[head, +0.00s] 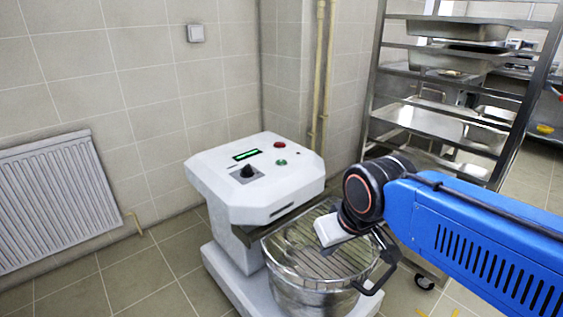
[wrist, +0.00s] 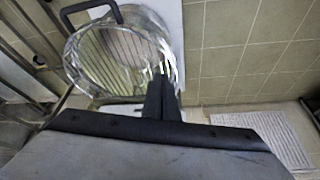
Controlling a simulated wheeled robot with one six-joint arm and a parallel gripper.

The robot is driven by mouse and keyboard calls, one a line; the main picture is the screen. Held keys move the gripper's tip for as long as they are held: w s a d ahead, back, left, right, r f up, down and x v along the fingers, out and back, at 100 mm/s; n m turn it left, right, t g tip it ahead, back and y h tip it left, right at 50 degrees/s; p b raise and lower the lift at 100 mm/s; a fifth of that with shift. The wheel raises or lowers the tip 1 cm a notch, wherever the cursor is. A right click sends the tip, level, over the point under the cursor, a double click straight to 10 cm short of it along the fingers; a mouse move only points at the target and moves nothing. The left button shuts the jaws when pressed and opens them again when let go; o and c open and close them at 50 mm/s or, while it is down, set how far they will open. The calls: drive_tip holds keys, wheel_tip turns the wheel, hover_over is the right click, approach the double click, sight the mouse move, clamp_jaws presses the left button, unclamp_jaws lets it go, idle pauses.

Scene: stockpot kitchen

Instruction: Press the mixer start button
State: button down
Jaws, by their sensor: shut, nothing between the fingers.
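The white mixer (head: 255,190) stands on the floor in the head view. Its sloped top panel carries a green button (head: 281,162), a red button (head: 279,145), a black knob (head: 247,172) and a lit green display (head: 247,154). The wire-guarded steel bowl (head: 310,285) sits below the panel; it also shows in the wrist view (wrist: 88,75). My gripper (wrist: 161,88) is shut and empty, with its black fingers together over the bowl's edge in the wrist view. In the head view my wrist is over the bowl, right of and below the buttons. The buttons are not visible in the wrist view.
A steel rack with trays (head: 425,120) stands behind my arm on the right. A white radiator (head: 55,195) is on the left wall; it also shows in the wrist view (wrist: 262,135). Pipes (head: 322,75) run up the corner. The tiled floor left of the mixer is clear.

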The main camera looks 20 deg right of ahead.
wheel_tip(320, 180, up, 10)
drive_tip(key=m+t+y, duration=0.4)
hover_over(284, 162)
drive_tip(key=shift+f, duration=0.1)
drive_tip(key=shift+f, duration=0.15)
drive_tip(key=shift+f, duration=4.25)
drive_tip(key=shift+f, duration=0.15)
drive_tip(key=shift+f, duration=0.3)
